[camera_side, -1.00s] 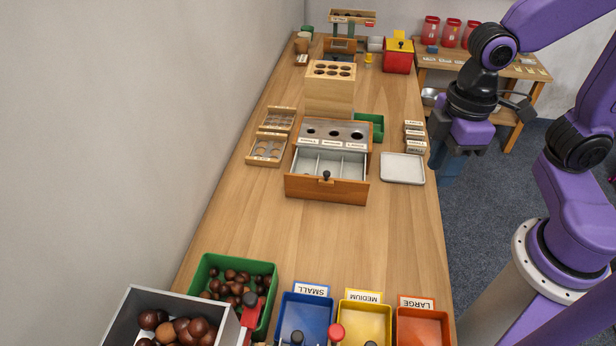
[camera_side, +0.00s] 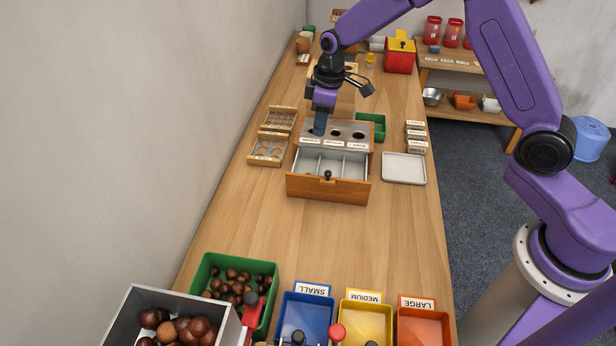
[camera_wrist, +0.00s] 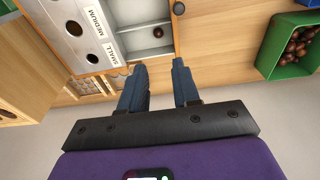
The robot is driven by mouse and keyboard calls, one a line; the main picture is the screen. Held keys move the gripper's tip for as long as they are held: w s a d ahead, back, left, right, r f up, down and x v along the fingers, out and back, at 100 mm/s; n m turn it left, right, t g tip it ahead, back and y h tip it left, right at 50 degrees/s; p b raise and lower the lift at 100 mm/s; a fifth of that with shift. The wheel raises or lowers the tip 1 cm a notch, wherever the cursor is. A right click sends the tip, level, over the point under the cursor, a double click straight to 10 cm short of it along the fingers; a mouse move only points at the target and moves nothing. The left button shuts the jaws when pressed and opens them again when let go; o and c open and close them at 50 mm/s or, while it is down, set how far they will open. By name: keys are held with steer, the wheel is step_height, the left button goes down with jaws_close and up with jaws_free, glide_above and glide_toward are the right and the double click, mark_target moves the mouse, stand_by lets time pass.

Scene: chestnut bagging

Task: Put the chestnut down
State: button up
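In the side view my gripper (camera_side: 319,130) points down over the left part of the wooden grading box with a grey holed top (camera_side: 345,129). In the wrist view its two blue fingers (camera_wrist: 158,68) stand apart, with nothing visible between them. The drawer (camera_side: 328,188) of the box is pulled out and has compartments. A dark round chestnut (camera_wrist: 158,32) lies inside this drawer in the wrist view, apart from the fingers. Labels reading SMALL and MEDIUM show beside two holes. In the side view the fingertips partly hide the left hole.
A green bin (camera_side: 205,272) of chestnuts and a grey box (camera_side: 128,307) of larger ones stand at the front. Blue, yellow and orange trays are beside them. A pale tray (camera_side: 403,169) lies right of the drawer. The table in front of the drawer is clear.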

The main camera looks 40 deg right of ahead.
steer(key=f, duration=0.4)
steer(key=w+f, duration=0.1)
steer(key=f, duration=0.7)
steer(key=shift+w+a, duration=0.25)
steer(key=shift+a, duration=0.1)
steer(key=shift+w+a+f, duration=0.15)
steer(key=shift+f, duration=0.8)
steer(key=shift+w+a+f, duration=0.1)
steer(key=shift+a+f, duration=0.1)
steer(key=shift+f, duration=0.7)
steer(key=shift+w+a+f, duration=0.15)
steer(key=shift+f, duration=0.8)
jaws_close()
